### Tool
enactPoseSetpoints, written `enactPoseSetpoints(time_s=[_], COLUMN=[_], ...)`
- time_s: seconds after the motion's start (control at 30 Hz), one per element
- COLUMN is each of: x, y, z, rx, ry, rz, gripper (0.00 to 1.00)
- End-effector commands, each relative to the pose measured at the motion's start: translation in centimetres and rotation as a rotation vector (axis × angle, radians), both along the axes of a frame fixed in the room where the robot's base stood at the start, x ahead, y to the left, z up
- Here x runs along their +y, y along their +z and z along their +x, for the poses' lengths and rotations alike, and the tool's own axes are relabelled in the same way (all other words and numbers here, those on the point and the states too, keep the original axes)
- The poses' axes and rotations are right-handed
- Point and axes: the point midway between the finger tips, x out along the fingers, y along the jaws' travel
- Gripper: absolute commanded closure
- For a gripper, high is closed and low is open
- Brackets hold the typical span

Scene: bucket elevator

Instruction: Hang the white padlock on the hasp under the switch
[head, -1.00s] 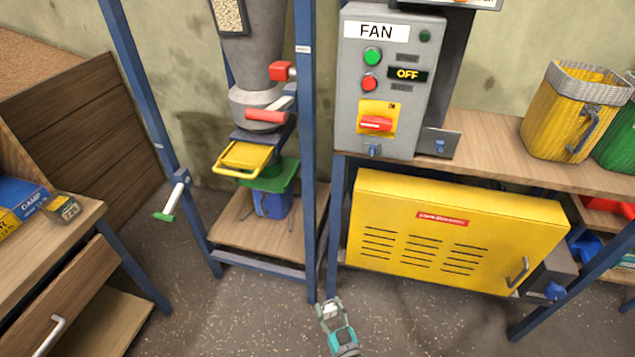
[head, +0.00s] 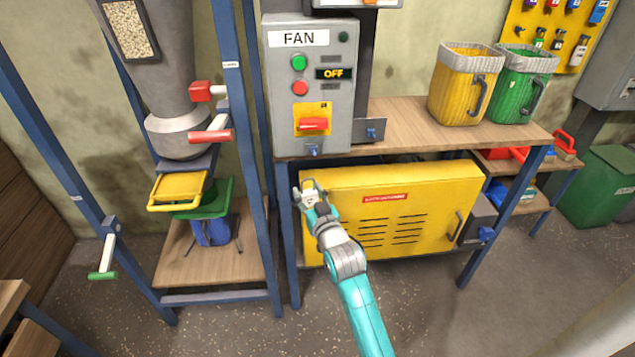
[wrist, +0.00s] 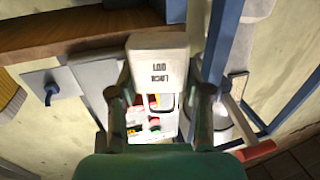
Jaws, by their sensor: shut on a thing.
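The white padlock (wrist: 157,58) is held between the two fingers of my gripper (wrist: 158,100) in the wrist view. Its lettering appears upside down there. In the head view my gripper (head: 307,189) is in front of the yellow cabinet's upper left corner, with the small pale padlock (head: 309,196) at its tip. The red switch (head: 313,124) sits on a yellow plate on the grey FAN box (head: 340,90). The small blue hasp (head: 314,150) is under the switch, above my gripper in the picture and apart from it. In the wrist view the padlock hides the hasp area.
A grey plate with a blue fitting (head: 371,133) stands right of the box. The wooden bench (head: 410,123) and yellow cabinet (head: 395,180) lie right and below. A blue frame post (head: 240,100) and red-handled lever (head: 212,136) are at left.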

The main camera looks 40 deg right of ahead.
Motion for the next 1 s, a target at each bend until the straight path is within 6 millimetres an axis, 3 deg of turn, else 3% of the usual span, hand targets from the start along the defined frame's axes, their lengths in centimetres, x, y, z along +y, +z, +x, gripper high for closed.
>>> enactPoseSetpoints(time_s=[0.1,0.23,1.0], x=[-1.5,-2.2,-4.5], y=[2.4,3.4,3.4], z=[-0.7,-1.0,2.3], rx=[-0.003,0.0,0.0], ry=[-0.026,-0.038,-0.039], rz=[-0.001,0.0,0.0], gripper=[0.9,0.9,0.9])
